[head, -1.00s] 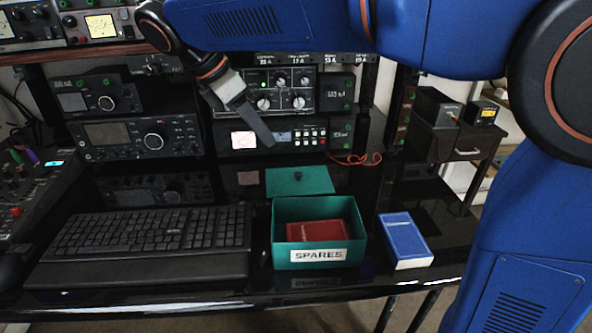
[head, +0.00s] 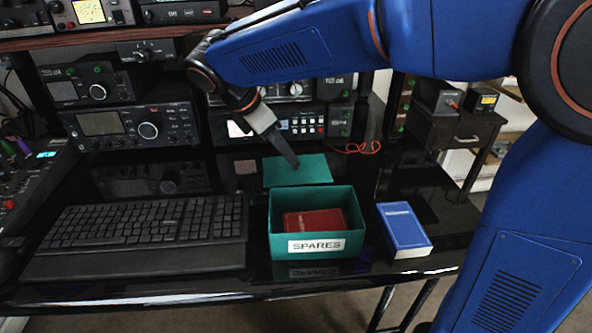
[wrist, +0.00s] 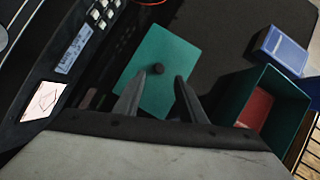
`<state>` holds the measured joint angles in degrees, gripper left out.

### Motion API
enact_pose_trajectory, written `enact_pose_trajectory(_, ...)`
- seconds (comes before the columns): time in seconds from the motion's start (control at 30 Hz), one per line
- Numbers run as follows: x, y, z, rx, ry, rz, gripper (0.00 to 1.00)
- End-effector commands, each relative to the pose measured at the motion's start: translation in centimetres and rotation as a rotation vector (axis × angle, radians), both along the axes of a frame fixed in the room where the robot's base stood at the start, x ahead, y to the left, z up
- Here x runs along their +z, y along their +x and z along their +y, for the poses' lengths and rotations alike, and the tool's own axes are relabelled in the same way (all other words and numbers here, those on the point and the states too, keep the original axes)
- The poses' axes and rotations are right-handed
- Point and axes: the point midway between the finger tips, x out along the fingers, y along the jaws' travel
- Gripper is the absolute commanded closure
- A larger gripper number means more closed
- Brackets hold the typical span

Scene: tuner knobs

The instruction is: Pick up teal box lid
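The teal box lid (head: 313,171) lies flat on the black desk behind the open teal box; its dark knob (wrist: 157,69) shows in the wrist view. My gripper (head: 293,163) is over the lid. In the wrist view my gripper (wrist: 156,85) has its two fingers apart, with the knob just beyond and between the tips. Nothing is held. In the head view the fingers hide the knob. I cannot tell the exact height above the lid.
The teal box (head: 335,245) labelled SPARES holds a red card box (head: 314,222). A blue card box (head: 403,228) lies to its right. A keyboard (head: 150,225) is at left. Radio equipment (head: 290,125) stands close behind the lid.

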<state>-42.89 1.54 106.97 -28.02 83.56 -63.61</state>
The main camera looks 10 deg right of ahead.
Motion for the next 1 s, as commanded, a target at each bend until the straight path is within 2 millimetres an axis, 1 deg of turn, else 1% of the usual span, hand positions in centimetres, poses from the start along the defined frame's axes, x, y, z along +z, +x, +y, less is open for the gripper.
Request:
enact_pose_trajectory(0.17,-1.0,0.4,-0.7,0.0,0.0,0.001,0.63)
enact_pose_trajectory(0.3,-2.6,1.0,-1.8,-0.002,-0.001,0.001,0.63)
enact_pose_trajectory(0.43,-3.9,1.2,-2.4,0.0,-0.001,0.0,0.63)
enact_pose_trajectory(0.57,-4.4,1.4,-2.7,0.0,0.0,-0.001,0.63)
enact_pose_trajectory(0.77,-4.4,1.4,-2.7,0.0,0.0,-0.001,0.63)
enact_pose_trajectory(0.87,-4.4,1.4,-2.7,0.0,0.0,-0.001,0.84)
enact_pose_trajectory(0.9,-4.4,1.4,-2.7,0.0,0.0,-0.001,0.94)
enact_pose_trajectory(0.93,-4.4,1.4,-2.7,0.0,0.0,-0.001,1.0)
enact_pose_trajectory(1.0,-4.4,1.4,-2.7,0.0,0.0,-0.001,1.0)
